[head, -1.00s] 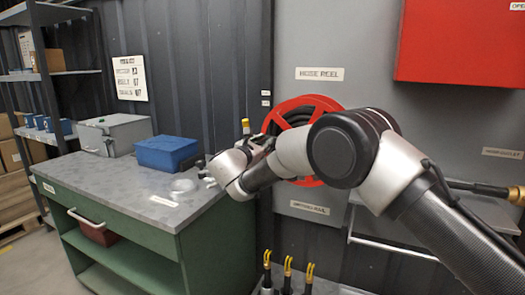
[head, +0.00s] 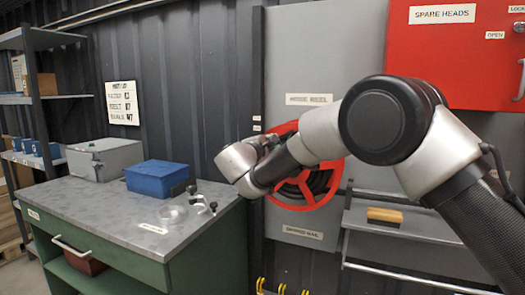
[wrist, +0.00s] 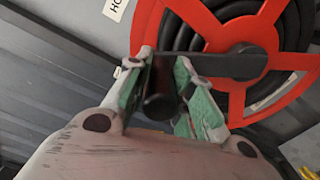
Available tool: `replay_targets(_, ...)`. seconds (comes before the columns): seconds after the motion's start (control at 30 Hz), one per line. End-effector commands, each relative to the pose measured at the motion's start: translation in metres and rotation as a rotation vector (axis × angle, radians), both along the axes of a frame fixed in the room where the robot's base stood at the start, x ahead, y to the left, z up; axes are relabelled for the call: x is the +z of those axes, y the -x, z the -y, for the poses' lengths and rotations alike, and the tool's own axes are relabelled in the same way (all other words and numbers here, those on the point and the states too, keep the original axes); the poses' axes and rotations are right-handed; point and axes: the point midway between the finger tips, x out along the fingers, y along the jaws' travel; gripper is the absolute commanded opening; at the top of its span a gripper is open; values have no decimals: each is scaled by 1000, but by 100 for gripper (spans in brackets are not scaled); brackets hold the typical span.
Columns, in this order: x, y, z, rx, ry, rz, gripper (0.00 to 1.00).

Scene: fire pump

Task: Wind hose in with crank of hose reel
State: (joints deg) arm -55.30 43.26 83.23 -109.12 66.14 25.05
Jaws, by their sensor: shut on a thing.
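The hose reel has a red spoked rim (head: 318,200) with black hose wound inside, on a grey panel. In the head view my arm covers its upper part. The wrist view shows the red rim (wrist: 207,28) close up, with the black crank arm (wrist: 215,65) running left from the hub to a black handle (wrist: 158,104). My gripper (wrist: 165,80) is shut on the handle, with green-padded fingers on either side of it. In the head view, the gripper's contact with the crank is hidden behind my wrist.
A red cabinet (head: 460,60) hangs upper right. A shelf (head: 360,218) right of the reel carries a tan block (head: 384,215).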

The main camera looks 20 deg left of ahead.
Motion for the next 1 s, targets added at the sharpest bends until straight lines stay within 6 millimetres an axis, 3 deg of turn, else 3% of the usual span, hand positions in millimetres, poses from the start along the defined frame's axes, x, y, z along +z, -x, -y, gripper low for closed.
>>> replay_targets(0.43, 17, 4, 51, -1, -419, 32, 0)
replay_targets(1.0, 9, 9, 106, -1, -873, 65, 0)
